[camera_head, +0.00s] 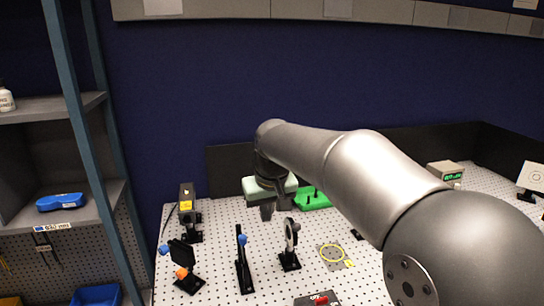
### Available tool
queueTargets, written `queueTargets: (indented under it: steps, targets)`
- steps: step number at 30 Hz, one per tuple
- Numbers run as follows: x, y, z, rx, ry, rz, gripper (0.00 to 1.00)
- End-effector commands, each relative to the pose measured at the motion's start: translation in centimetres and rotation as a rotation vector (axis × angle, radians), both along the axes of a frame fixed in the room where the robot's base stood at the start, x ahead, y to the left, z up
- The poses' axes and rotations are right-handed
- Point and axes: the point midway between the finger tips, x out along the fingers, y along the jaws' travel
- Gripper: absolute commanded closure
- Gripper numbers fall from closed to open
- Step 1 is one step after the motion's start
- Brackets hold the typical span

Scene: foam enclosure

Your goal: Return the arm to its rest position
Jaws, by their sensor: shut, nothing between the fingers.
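My gripper (267,210) hangs at the end of my grey arm, above the back middle of the perforated optical table (218,278). It points down, and its fingers look shut with nothing between them. It appears apart from the things on the table, though its exact height is hard to judge. My arm reaches in from the lower right and hides much of the right half of the table.
A green holder (313,199) lies behind. A shelf (60,205) stands left; a meter (446,173) sits right.

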Motion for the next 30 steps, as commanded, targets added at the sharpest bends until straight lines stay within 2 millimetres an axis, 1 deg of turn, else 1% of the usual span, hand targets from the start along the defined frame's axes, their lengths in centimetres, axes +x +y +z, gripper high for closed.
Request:
queueTargets:
  steps: [1, 2, 3, 5, 6, 8, 9, 10, 12, 15, 18, 21, 30]
  targets:
    - [-2.2, -3.3, -0.5, -0.010, 0.018, -0.048, 1.00]
    - [-3.7, -5.1, -1.0, -0.016, 0.030, -0.075, 1.00]
    - [-5.7, -7.3, -1.8, -0.022, 0.047, -0.112, 1.00]
    - [-8.9, -10.4, -3.1, -0.031, 0.075, -0.166, 1.00]
    - [-11.1, -12.2, -4.1, -0.034, 0.090, -0.200, 1.00]
    - [-14.5, -14.6, -5.7, -0.040, 0.117, -0.251, 1.00]
    - [-16.7, -15.9, -6.8, -0.040, 0.133, -0.282, 1.00]
    - [-18.2, -16.8, -7.6, -0.041, 0.144, -0.304, 1.00]
    - [-21.5, -18.3, -9.3, -0.041, 0.170, -0.349, 1.00]
    - [-25.0, -19.5, -11.2, -0.040, 0.195, -0.395, 1.00]
    - [-27.0, -20.1, -12.4, -0.038, 0.211, -0.418, 1.00]
    - [-27.7, -20.3, -12.8, -0.038, 0.218, -0.427, 1.00]
    - [-27.7, -20.3, -12.8, -0.038, 0.219, -0.426, 1.00]
